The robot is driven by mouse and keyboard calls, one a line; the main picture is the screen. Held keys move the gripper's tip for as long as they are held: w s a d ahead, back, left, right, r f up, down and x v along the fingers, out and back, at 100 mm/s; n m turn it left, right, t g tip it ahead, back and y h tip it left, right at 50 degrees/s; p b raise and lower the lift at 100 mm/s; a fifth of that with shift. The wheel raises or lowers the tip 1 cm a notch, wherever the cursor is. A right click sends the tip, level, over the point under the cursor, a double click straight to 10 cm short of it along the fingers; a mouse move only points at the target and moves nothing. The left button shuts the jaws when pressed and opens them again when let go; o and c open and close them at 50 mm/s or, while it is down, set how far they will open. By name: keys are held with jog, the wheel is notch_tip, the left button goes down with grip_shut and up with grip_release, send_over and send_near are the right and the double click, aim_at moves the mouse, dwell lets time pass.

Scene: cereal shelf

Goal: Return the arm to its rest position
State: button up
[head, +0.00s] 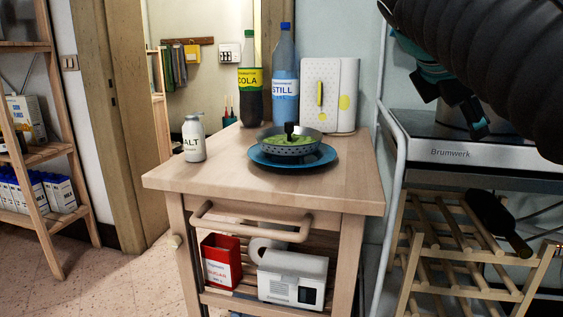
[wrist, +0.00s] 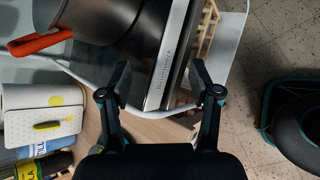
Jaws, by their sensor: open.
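My gripper (wrist: 160,78) shows from behind in the wrist view, with its two dark fingers spread apart and nothing between them. In the head view my gripper (head: 477,122) hangs at the upper right, in front of the Brumwerk counter unit, partly hidden by my thick black arm. The wrist view looks down past the fingers onto the front edge of the steel Brumwerk unit (wrist: 167,60). No object is held.
A wooden trolley (head: 225,184) bears a speckled bowl (head: 268,148) on a blue plate (head: 262,163), a salt bottle (head: 194,142), a cola bottle (head: 250,100) and a water bottle (head: 285,95). An orange-handled pot (wrist: 95,20) stands on the unit. A wooden rack (head: 450,240) is below.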

jog(key=s+a+f+m+y, duration=0.3)
jog(key=s+a+f+m, duration=0.1)
jog(key=f, duration=0.7)
jog(key=s+a+f+m+y+p, duration=0.1)
jog(key=s+a+f+m+y, duration=0.1)
jog(key=s+a+f+m, duration=0.2)
jog(key=s+a+f+m+y, duration=0.3)
jog(key=s+f+m, duration=0.2)
jog(key=f, duration=1.3)
jog(key=m, duration=0.3)
jog(key=shift+a+f+m+g+y+p, duration=0.25)
jog(key=shift+a+m+g+y+p, duration=0.05)
jog(key=shift+a+m, duration=0.1)
